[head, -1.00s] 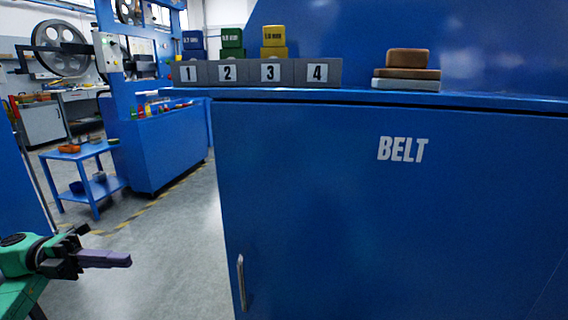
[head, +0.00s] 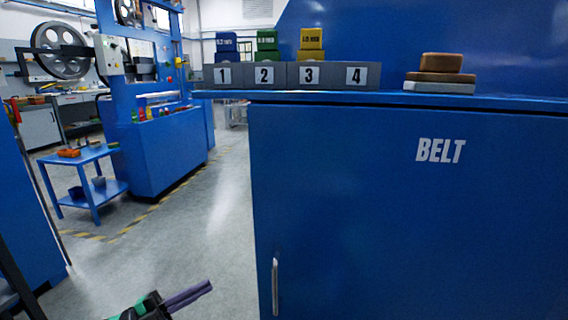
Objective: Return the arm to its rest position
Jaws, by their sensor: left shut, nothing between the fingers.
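My left gripper (head: 188,296) shows at the bottom edge of the head view, left of centre. Its purple-grey fingers are together and point up and to the right, with nothing between them. Only the fingers and a bit of the black and green wrist show; the rest of the arm is below the picture. The gripper is over the floor, left of the blue BELT cabinet (head: 400,220) and apart from its door handle (head: 275,287). My right gripper is not in view.
On the cabinet top stand numbered grey bins (head: 333,76) with coloured blocks and a stack of brown and grey blocks (head: 441,77). A blue cart (head: 88,153) stands at left, before a blue machine (head: 165,150). Grey floor (head: 190,225) lies free between cart and cabinet.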

